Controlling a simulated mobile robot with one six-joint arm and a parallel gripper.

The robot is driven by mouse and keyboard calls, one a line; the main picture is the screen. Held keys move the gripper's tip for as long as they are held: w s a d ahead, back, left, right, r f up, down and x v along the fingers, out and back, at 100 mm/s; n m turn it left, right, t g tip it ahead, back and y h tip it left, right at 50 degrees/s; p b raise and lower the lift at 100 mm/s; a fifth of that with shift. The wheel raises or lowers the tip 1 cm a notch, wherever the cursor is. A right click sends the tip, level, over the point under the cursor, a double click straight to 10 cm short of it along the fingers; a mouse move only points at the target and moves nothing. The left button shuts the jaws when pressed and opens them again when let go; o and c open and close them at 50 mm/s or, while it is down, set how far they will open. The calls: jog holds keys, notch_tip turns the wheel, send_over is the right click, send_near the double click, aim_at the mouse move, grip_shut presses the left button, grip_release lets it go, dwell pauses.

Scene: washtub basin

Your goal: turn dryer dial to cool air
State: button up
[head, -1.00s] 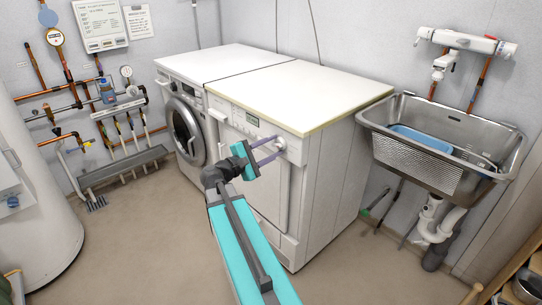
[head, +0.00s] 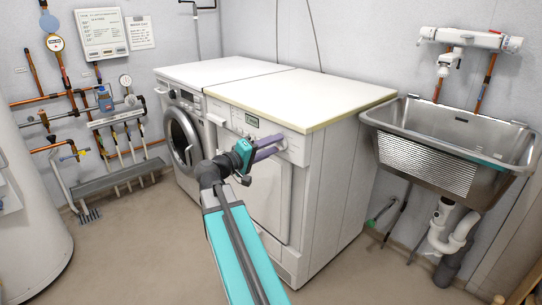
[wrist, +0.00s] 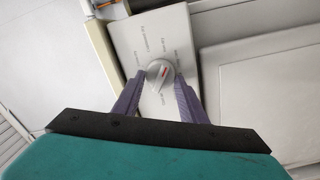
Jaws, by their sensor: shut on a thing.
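The dryer dial (wrist: 160,72) is a round grey knob with a red mark, on a light panel with small labels around it that I cannot read reliably. My gripper (wrist: 160,80) is shut on the dial, one purple finger on each side. In the head view my gripper (head: 279,147) reaches the right end of the control panel on the nearer white dryer (head: 265,195). There the fingers hide most of the dial. A small display (head: 252,121) sits left of it on the panel.
A white washing machine (head: 180,140) with a round door stands left of the dryer. A metal basin (head: 410,155) hangs on the wall at right. Pipes and a white tank (head: 30,210) are at left. Floor is clear in front.

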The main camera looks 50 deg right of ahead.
jog(key=m+b, duration=1.6)
jog(key=shift+s+r+m, duration=0.1)
jog(key=shift+s+m, duration=0.1)
jog(key=shift+m, duration=0.1)
jog(key=m+b, duration=0.2)
jog(key=m, duration=0.1)
jog(key=shift+s+m, duration=0.1)
jog(key=shift+m, duration=0.2)
jog(key=m, duration=0.7)
jog(key=shift+s, duration=0.1)
jog(key=shift+m, duration=1.9)
